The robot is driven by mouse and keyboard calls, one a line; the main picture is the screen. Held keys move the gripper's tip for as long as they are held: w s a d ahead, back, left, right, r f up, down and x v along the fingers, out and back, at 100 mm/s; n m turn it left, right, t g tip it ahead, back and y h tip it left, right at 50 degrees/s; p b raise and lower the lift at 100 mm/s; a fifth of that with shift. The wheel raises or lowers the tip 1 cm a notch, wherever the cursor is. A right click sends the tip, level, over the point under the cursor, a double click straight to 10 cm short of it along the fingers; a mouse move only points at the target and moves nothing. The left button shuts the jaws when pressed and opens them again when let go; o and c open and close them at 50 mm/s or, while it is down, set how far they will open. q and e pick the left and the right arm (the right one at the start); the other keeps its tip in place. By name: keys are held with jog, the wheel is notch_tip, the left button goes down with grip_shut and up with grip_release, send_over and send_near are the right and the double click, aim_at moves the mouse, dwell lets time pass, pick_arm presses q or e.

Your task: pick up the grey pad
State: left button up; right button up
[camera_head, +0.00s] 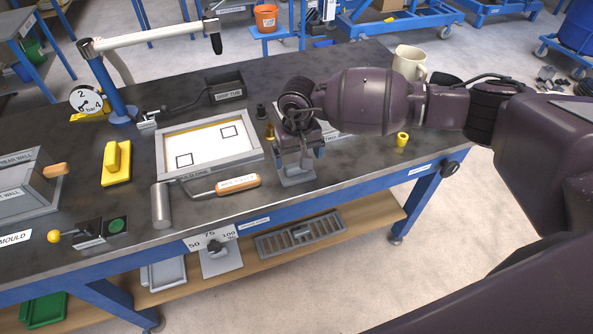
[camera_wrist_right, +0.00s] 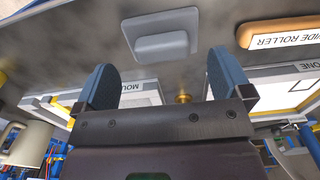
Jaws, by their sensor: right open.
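The grey pad (camera_head: 298,179) lies on the dark bench top near its front edge, right of the roller. My right gripper (camera_head: 298,160) is just above and behind it, fingers pointing down, and partly hides it in the head view. In the right wrist view the grey pad (camera_wrist_right: 160,38) shows whole, with a raised block on a wider base. My left gripper is not in view.
A roller with a wooden handle (camera_head: 238,183) lies left of the pad, in front of a framed white sheet (camera_head: 164,152). A small brass piece (camera_wrist_right: 184,97) shows between the fingers. A yellow ring (camera_head: 402,139) and a cream mug (camera_head: 409,62) stand to the right.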

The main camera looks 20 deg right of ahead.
notch_tip(320, 180, down, 4)
jog(key=shift+s+f, duration=0.15)
jog(key=c, duration=1)
notch_tip(320, 180, up, 20)
jog(key=shift+r, duration=0.1)
